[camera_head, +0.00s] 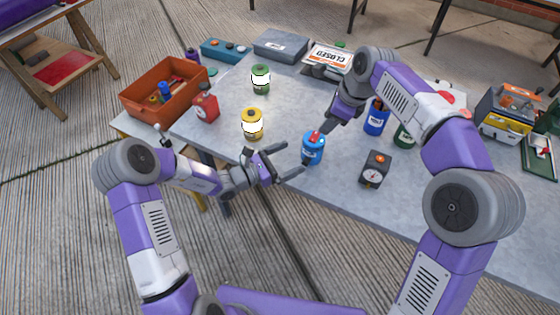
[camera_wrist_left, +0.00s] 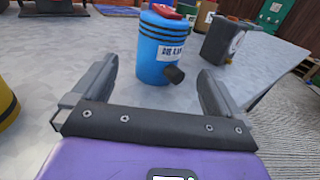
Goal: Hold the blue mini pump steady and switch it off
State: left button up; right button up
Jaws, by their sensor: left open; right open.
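The blue mini pump (camera_head: 312,153) stands upright near the front edge of the grey table, with a red switch (camera_head: 315,136) on top. My left gripper (camera_head: 294,159) is open, just left of the pump, fingers pointing at it. In the left wrist view the pump (camera_wrist_left: 162,52) stands ahead of the gap between my two fingers (camera_wrist_left: 157,80), with a white label and a dark nozzle facing me. I see no finger touching it. My right gripper (camera_head: 331,124) is open, above and just right of the pump, pointing down towards the switch; its fingertips are small and partly hidden.
A yellow canister (camera_head: 252,125) stands left of the pump, and a black gauge box (camera_head: 375,170) to the right. A blue can (camera_head: 376,118) and green can (camera_head: 405,134) stand behind my right arm. An orange crate (camera_head: 135,107) is at the left end.

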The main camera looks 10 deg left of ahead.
aim_at(313, 149)
pick_arm(q)
jog(key=x, duration=0.9)
jog(key=shift+w, duration=0.1)
